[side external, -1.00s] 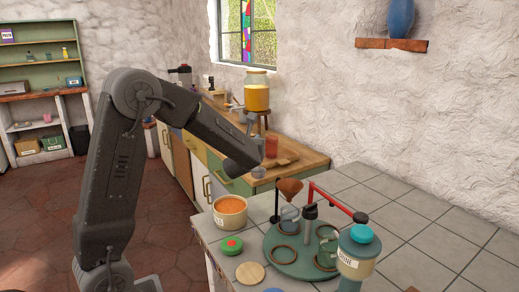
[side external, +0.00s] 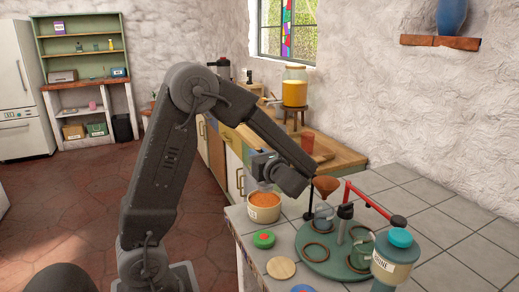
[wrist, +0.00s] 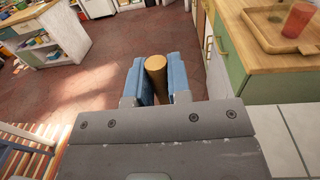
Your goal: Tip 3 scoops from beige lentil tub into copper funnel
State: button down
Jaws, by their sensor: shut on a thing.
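The beige tub (side external: 264,213) stands near the counter's left edge in the side view, filled with orange lentils (side external: 263,199). My gripper (wrist: 157,78) has blue fingers shut on a round wooden handle (wrist: 156,66) in the wrist view. In the side view my gripper (side external: 262,168) hangs over the tub. A pale, see-through shape (side external: 265,187), seemingly the scoop end, shows just above the lentils; whether it touches them or holds any I cannot tell. The copper funnel (side external: 326,184) stands right of the tub, above a green round base.
The green base (side external: 318,262) carries rings and a post with a red arm (side external: 374,203). A labelled jar with a blue lid (side external: 395,258) stands at its right. A green-and-red disc (side external: 264,239) and a wooden disc (side external: 281,267) lie in front of the tub.

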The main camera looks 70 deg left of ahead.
jog(key=shift+f, duration=3.25)
jog(key=shift+r, duration=0.15)
jog(key=shift+r, duration=3.25)
